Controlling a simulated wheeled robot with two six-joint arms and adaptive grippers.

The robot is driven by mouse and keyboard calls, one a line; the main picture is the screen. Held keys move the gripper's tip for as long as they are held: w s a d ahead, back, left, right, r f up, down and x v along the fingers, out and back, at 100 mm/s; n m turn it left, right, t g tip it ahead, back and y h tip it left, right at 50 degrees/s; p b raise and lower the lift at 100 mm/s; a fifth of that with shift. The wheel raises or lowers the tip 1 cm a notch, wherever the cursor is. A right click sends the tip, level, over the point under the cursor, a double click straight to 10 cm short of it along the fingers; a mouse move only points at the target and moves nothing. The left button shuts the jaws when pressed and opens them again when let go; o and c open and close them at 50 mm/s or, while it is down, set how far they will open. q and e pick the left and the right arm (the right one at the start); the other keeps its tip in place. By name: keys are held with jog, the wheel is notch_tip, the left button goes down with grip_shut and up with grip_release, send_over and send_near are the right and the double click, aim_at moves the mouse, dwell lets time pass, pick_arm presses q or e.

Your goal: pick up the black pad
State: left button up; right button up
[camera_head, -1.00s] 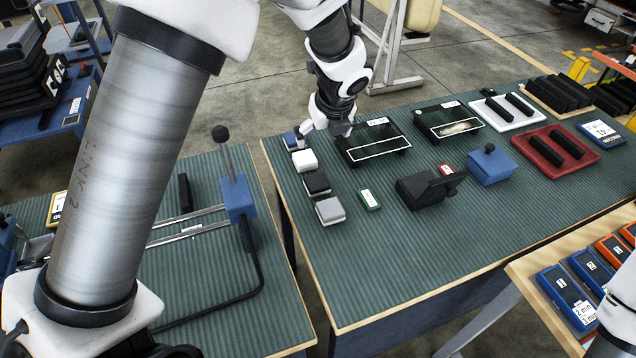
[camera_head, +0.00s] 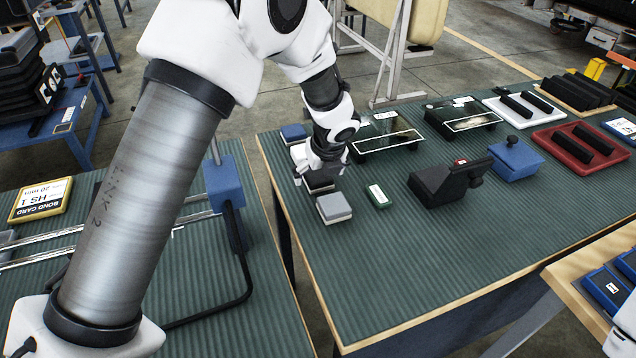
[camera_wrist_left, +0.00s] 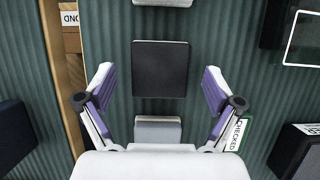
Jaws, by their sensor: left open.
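The black pad (camera_wrist_left: 160,69) is a dark square block lying flat on the green ribbed mat. In the left wrist view it sits between and a little beyond the spread fingers of my left gripper (camera_wrist_left: 158,78). The fingers are open, one to each side of the pad, apart from it. In the head view my left gripper (camera_head: 321,177) hangs over the pad and hides most of it; a dark edge (camera_head: 320,188) shows below. My right gripper is not in view.
A grey pad (camera_head: 334,207) lies just nearer than the black pad, and a blue block (camera_head: 294,133) farther back. A green tag (camera_head: 377,195), a black device (camera_head: 450,182) and dark trays stand to the right. The mat's near part is clear.

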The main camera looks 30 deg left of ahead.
aim_at(319, 175)
pick_arm(q)
jog(key=shift+w+a+f, duration=0.1)
jog(key=shift+w+f, duration=0.05)
jog(key=shift+f, duration=0.2)
jog(key=shift+r, duration=0.1)
jog(key=c, duration=1.3)
jog(key=shift+o, duration=0.2)
notch_tip(319, 175, up, 10)
jog(key=p, duration=0.2)
jog(key=o, duration=0.4)
jog(key=shift+c, duration=1.2)
